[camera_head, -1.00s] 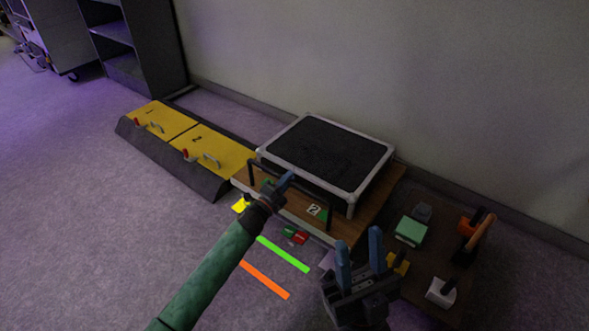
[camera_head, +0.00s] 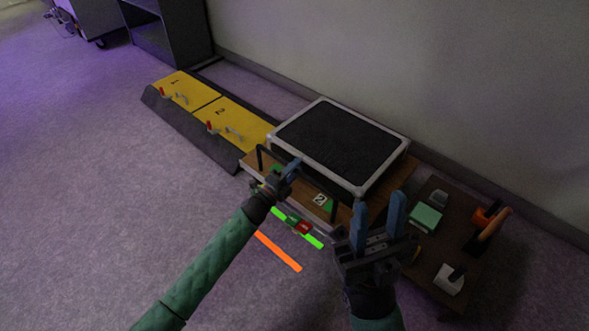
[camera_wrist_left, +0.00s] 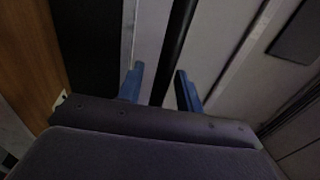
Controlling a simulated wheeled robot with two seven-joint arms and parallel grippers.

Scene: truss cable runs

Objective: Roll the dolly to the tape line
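The dolly (camera_head: 257,168) is a low wooden platform with a black handle bar (camera_head: 300,180) along its near side. It carries a grey-framed case (camera_head: 340,143) with a black top. A red and green pedal (camera_head: 303,227) at its near edge overlaps the green tape line (camera_head: 314,241) in the head view. An orange tape line (camera_head: 277,251) lies nearer. My left gripper (camera_head: 292,168) is at the handle bar. In the left wrist view its blue fingers (camera_wrist_left: 160,88) stand apart on either side of the black bar (camera_wrist_left: 177,45). My right gripper (camera_head: 379,203) is open and empty, right of the dolly.
A ramp with yellow panels (camera_head: 190,90) marked 1 and 2 lies left of the dolly. A low dark board (camera_head: 455,225) with a green block (camera_head: 425,218) and tools stands at the right. The wall runs behind.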

